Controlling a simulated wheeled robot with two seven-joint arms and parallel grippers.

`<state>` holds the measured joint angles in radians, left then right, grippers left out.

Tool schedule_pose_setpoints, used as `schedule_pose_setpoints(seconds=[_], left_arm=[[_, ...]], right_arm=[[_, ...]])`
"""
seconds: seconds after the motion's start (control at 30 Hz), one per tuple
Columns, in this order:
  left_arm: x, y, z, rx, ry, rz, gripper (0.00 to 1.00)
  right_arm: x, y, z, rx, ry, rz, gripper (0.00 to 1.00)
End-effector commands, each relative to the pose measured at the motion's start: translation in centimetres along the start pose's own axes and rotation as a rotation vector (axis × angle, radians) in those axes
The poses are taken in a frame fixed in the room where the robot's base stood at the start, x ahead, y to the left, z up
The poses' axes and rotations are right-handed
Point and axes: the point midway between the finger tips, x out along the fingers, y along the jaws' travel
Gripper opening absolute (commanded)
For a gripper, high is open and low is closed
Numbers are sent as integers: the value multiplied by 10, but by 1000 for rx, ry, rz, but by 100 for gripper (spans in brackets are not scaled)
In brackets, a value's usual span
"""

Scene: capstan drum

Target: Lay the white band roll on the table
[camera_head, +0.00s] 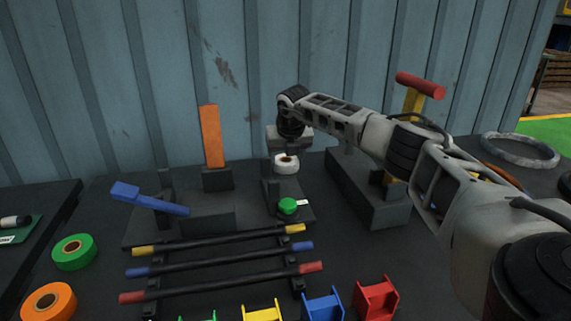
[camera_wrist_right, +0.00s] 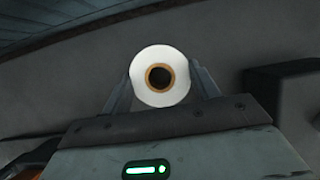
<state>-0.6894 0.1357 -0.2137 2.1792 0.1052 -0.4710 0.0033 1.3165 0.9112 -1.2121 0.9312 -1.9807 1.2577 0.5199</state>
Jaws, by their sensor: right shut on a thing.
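The white band roll (camera_head: 286,165) has a tan core and is in my right gripper (camera_head: 286,153), near the back of the table. In the right wrist view the roll (camera_wrist_right: 160,77) sits between the two fingers of the right gripper (camera_wrist_right: 160,84), which are shut on its sides. Its round face and dark centre hole point at the wrist camera. The dark table (camera_head: 95,205) lies below; I cannot tell how high the roll is above it. My left gripper is not in view.
Near the roll are a stand with a green knob (camera_head: 288,205) and a dark block (camera_head: 368,200) with a red-topped yellow handle (camera_head: 415,90). A rack of coloured bars (camera_head: 220,262), a green roll (camera_head: 74,251) and an orange roll (camera_head: 48,301) lie nearer.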

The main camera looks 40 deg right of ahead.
Motion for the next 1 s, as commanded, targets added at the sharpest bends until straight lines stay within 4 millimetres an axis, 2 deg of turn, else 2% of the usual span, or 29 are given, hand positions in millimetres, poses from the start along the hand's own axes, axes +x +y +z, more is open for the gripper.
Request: schedule_pose_setpoints(seconds=[0.2, 0.23, 0.3, 0.67, 0.77, 1.0], left_arm=[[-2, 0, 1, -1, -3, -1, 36], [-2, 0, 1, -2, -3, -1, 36], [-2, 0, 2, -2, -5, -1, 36], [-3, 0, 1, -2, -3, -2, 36], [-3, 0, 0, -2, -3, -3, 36], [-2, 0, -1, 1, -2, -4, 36]], right_arm=[[1, 0, 0, 0, 0, 0, 36], [2, 0, -1, 0, 0, 0, 63], [1, 0, -1, 0, 0, 0, 82], [-4, 0, 1, 0, 0, 1, 82], [-16, 1, 2, 0, -3, 3, 82], [-67, 0, 1, -1, -4, 2, 82]])
